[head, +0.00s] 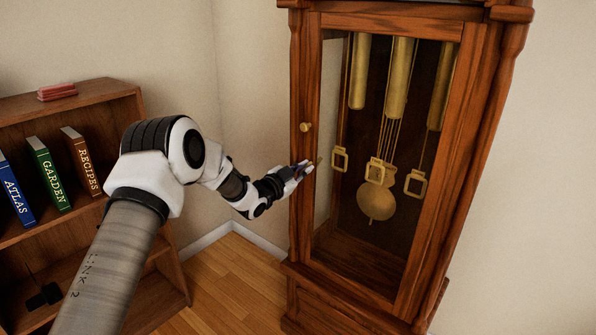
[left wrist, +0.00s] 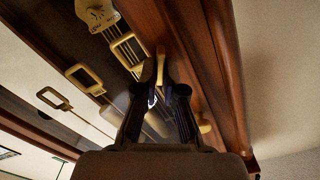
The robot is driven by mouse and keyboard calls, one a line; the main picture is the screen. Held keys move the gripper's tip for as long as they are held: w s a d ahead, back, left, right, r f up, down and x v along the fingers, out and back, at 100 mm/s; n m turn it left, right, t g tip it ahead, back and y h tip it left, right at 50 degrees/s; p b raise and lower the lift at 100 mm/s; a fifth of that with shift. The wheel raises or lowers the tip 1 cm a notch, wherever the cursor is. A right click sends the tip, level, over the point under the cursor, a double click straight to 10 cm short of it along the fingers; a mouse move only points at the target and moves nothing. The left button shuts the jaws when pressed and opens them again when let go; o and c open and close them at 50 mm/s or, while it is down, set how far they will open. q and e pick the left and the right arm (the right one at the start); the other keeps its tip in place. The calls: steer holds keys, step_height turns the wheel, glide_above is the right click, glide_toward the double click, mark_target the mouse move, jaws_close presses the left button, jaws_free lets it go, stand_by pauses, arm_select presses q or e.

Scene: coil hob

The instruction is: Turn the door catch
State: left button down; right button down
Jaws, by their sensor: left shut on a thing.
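A tall wooden clock case has a glazed door (head: 308,215) that looks closed. The door catch (head: 318,161) is a small brass piece at the door's left stile, mostly hidden by my left gripper (head: 303,168) in the head view. In the left wrist view the catch (left wrist: 161,52) shows as a brass tip at the fingertips of my left gripper (left wrist: 160,76). That gripper is shut on the catch. How far the catch is turned is hard to tell. A round brass knob (head: 306,127) sits above it on the same stile. My right gripper is in neither view.
Behind the glass hang brass weights (head: 398,80) and a pendulum (head: 376,200). A low bookcase (head: 110,88) with several books, and a red item (head: 57,91) on top, stands at the left. Bare wooden floor (head: 225,280) lies between it and the clock.

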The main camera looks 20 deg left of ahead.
arm_select(q)
steer(key=shift+m+b, duration=1.7)
steer(key=shift+m, duration=4.2)
steer(key=shift+a, duration=0.1)
